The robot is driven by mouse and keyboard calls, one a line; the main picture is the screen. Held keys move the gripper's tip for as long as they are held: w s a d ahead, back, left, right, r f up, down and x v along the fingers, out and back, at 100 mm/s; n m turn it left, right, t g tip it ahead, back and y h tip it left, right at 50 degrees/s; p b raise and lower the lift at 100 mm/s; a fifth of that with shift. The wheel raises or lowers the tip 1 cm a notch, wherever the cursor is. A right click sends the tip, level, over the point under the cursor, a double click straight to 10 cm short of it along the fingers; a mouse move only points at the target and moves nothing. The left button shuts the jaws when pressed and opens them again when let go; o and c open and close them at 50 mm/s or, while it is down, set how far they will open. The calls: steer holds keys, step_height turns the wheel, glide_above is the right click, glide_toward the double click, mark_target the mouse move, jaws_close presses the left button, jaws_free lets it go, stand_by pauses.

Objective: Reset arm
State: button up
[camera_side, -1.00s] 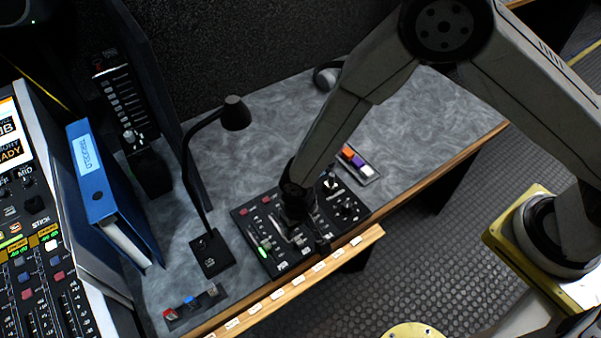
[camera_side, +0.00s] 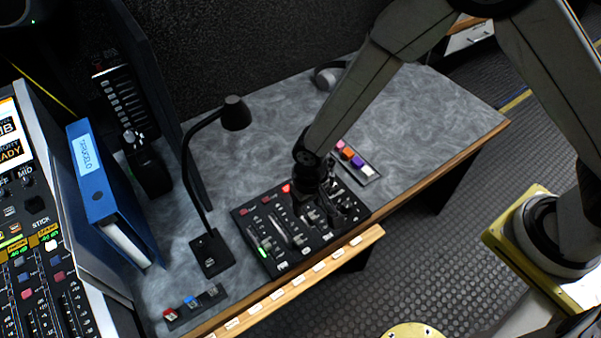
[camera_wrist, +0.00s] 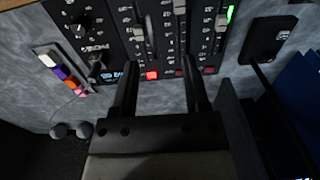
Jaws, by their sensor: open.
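My gripper (camera_side: 312,205) hangs over the black control panel (camera_side: 260,239) on the grey desk in the side view. In the wrist view my gripper (camera_wrist: 155,72) shows two dark fingers, apart, with nothing held between them. The panel (camera_wrist: 122,28) fills the top of that view, with slider levers and a knob. A red-lit button (camera_wrist: 152,75) shows between the fingers, and it also glows in the side view (camera_side: 287,188). A green light (camera_side: 264,253) is lit on one slider. In the side view my arm hides part of the panel.
A gooseneck lamp (camera_side: 235,113) and a blue binder (camera_side: 97,185) stand left of the panel. A colored button strip (camera_side: 358,161) lies behind it, headphones (camera_side: 328,76) farther back. A small switch strip (camera_side: 195,304) sits at front left. The desk's right part is clear.

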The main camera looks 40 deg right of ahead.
steer(key=s+d+r+t, duration=0.1)
steer(key=s+d+r, duration=0.2)
steer(key=d+r, duration=0.5)
steer(key=s+d+r+t, duration=0.1)
steer(key=s+d+r, duration=0.2)
steer(key=d+r, duration=0.5)
steer(key=d, duration=0.6)
steer(key=shift+s, duration=0.3)
